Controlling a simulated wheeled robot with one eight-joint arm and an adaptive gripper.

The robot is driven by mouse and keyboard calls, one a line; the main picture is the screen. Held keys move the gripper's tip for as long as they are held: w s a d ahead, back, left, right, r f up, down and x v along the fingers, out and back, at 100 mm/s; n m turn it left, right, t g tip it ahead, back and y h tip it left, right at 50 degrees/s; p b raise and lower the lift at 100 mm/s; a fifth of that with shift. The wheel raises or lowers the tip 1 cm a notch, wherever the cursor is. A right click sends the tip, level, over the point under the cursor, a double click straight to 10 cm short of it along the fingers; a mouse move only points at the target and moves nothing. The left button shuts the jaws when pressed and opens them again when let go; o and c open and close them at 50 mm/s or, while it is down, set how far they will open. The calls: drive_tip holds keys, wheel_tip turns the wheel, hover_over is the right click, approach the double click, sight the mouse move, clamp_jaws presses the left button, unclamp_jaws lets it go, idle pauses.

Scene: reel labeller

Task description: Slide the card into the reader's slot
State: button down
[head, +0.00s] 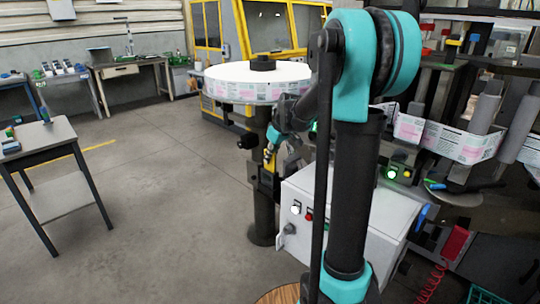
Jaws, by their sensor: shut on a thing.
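My arm's far end reaches down behind my own links, toward the dark post under the large label reel. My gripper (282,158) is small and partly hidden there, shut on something. I cannot make out the card, which is likely hidden or too small to tell from the fingers. A small dark unit with yellow parts (267,182) is at the post, close to the gripper. I cannot tell whether it is the reader, and no slot shows clearly. Whether the gripper touches it cannot be told.
The label reel (258,82) stands above the gripper. A grey control box (335,215) with buttons is just below right. A label strip (460,142) runs to the right. A small table (45,140) stands at left. The floor between is clear.

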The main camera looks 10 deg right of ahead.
drive_tip(key=shift+f, duration=1.65)
drive_tip(key=shift+w+d+r, duration=0.1)
drive_tip(key=shift+r, duration=0.25)
drive_tip(key=shift+f, duration=0.2)
drive_tip(key=shift+f, duration=0.15)
drive_tip(key=shift+a+r, duration=0.2)
drive_tip(key=shift+r, duration=0.15)
drive_tip(key=shift+f, duration=0.1)
